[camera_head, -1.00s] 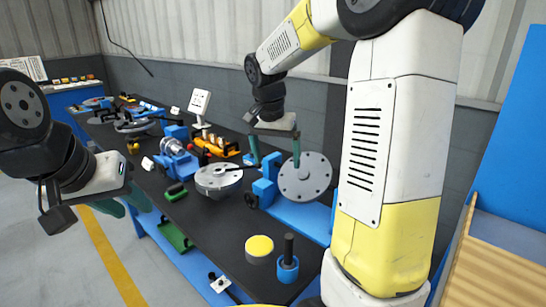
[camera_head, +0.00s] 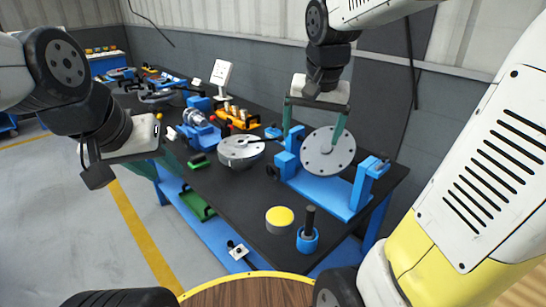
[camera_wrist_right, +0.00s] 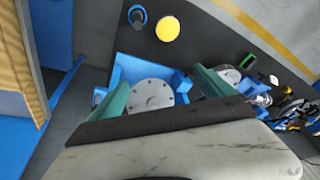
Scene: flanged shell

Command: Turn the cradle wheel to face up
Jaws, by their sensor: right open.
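The cradle wheel, a grey disc with a ring of small holes (camera_head: 324,160), stands on edge in a blue cradle (camera_head: 330,190), its flat face toward the head camera. My right gripper (camera_head: 311,137) is open above it, green fingers pointing down. One finger overlaps the disc's upper part in the head view; I cannot tell whether it touches. In the right wrist view the disc (camera_wrist_right: 150,96) shows between the spread fingers, nearer the left one. My left gripper (camera_head: 155,168) hangs off the bench's left side, away from the wheel; its finger gap is unclear.
A round grey flanged part (camera_head: 240,152) with a black handle lies left of the cradle. A yellow-topped cylinder (camera_head: 279,219) and a blue holder with a black peg (camera_head: 308,238) stand in front. An orange rack (camera_head: 236,118) and blue fixture (camera_head: 198,130) lie farther back.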

